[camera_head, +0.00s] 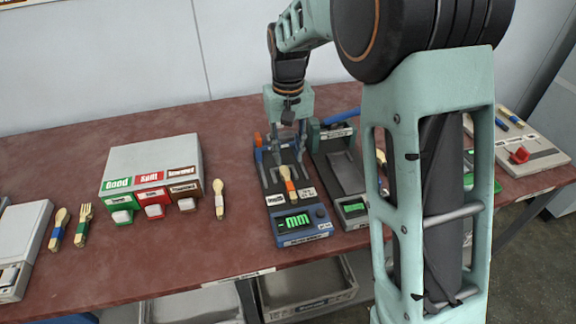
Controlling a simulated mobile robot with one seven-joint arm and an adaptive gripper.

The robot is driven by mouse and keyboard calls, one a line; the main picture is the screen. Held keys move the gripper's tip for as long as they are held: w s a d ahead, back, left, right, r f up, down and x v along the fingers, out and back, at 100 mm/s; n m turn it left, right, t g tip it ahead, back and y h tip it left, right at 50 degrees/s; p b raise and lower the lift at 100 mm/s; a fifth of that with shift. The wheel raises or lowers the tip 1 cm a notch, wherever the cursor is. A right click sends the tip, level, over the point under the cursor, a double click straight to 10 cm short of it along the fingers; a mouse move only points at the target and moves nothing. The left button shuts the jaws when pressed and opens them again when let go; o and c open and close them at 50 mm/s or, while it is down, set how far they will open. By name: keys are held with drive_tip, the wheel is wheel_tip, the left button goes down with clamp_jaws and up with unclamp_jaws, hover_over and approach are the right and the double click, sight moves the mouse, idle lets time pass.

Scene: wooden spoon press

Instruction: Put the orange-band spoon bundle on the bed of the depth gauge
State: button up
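The orange-band spoon bundle (291,187) lies lengthwise on the dark bed of the blue depth gauge (303,239). Its pale end points toward the back, and its orange band is near the front of the bed. The gauge's green display at the front reads "mm". My gripper (287,143) points down over the back part of the gauge, behind the bundle. Its fingers look apart with nothing clear between them. The gripper overlaps the gauge's upright parts, so its exact height and any contact there are hard to tell.
A second dark device (345,175) stands close on the gauge's right. A button box (152,160) with green, red and brown buttons stands left, a pale-banded spoon (219,199) beside it. More utensils (59,228) lie far left. My arm hides part of the right side.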

drive_tip(key=shift+r, duration=1.55)
